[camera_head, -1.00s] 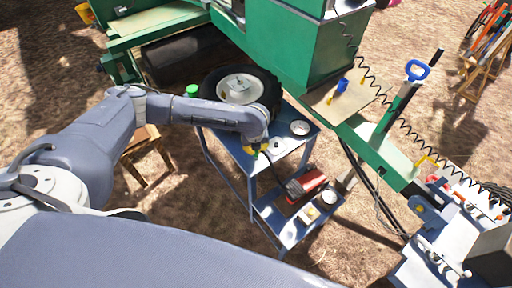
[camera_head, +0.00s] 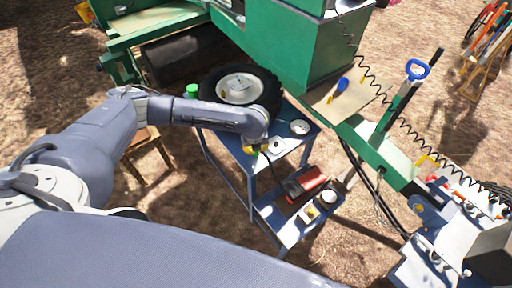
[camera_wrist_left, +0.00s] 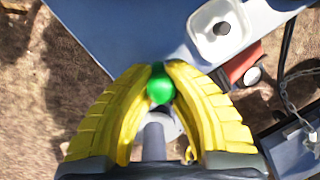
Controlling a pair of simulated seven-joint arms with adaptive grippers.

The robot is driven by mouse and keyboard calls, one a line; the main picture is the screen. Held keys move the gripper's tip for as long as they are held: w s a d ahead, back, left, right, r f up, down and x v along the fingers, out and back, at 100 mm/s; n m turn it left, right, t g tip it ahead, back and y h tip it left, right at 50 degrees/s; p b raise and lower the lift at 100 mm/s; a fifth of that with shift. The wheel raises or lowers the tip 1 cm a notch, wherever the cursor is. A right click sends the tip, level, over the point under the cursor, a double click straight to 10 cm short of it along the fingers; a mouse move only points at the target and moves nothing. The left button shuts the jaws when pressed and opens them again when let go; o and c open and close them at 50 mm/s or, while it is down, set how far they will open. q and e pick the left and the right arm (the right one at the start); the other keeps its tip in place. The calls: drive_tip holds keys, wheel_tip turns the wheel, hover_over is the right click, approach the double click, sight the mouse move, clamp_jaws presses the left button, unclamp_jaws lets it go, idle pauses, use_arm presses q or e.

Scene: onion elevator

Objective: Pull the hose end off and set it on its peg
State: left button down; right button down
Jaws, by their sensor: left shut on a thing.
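My left gripper (camera_head: 256,148) reaches over the top of the blue cart (camera_head: 236,152). In the left wrist view its yellow fingers (camera_wrist_left: 160,80) are shut on a small green rounded piece (camera_wrist_left: 160,90), which seems to be the hose end. A grey post-like part (camera_wrist_left: 153,138) on a pale round base shows between the fingers; I cannot tell whether it touches the green piece or is the peg. In the head view a dark hose (camera_head: 275,178) runs from near the gripper down towards the lower shelf. My right gripper is not in view.
A wheel (camera_head: 240,88) lies behind my left arm, with a green cup-like object (camera_head: 192,90) beside it. A white square dish (camera_wrist_left: 222,28) and a round metal dish (camera_head: 300,127) stand on the cart. A red unit (camera_head: 305,184) sits on the lower shelf. The green machine (camera_head: 270,40) stands behind.

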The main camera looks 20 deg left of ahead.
use_arm(q)
drive_tip(key=shift+f, duration=0.1)
idle(0.3)
drive_tip(key=c, duration=0.9)
unclamp_jaws()
drive_tip(key=shift+r, duration=3.5)
